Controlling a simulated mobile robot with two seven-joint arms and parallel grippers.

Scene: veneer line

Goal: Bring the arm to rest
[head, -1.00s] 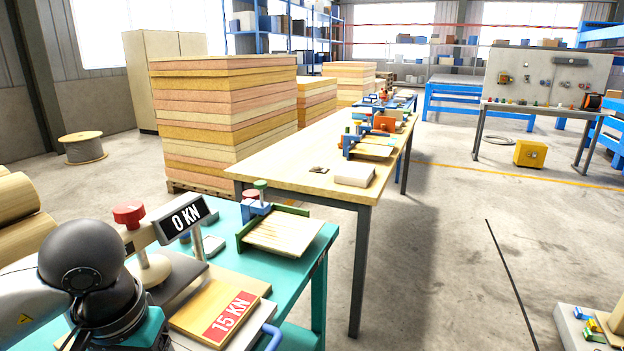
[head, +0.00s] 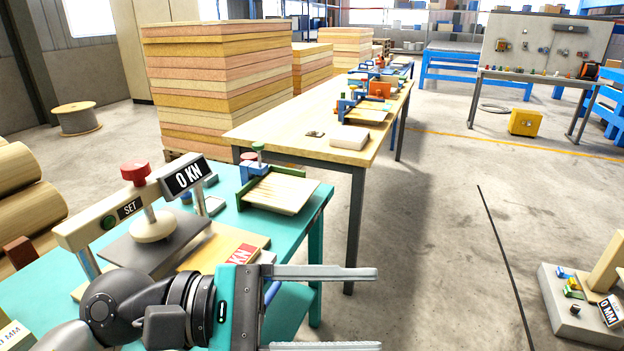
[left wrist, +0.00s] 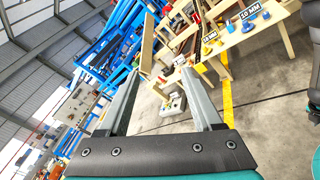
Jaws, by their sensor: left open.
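My left gripper (head: 325,308) reaches in from the lower left of the head view, its two grey fingers pointing right and spread apart. Nothing is between them. It stands in front of the teal bench's right end, partly covering the board with the red KN label (head: 243,254). In the left wrist view the open fingers (left wrist: 165,92) frame empty air, with floor and benches beyond.
A teal bench (head: 222,223) holds a press with a 0 KN display (head: 187,177) and a green-edged tray (head: 302,186). A long wooden table (head: 262,140) stands behind it. Floor right of it is mostly clear. A grey base (head: 556,310) sits lower right.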

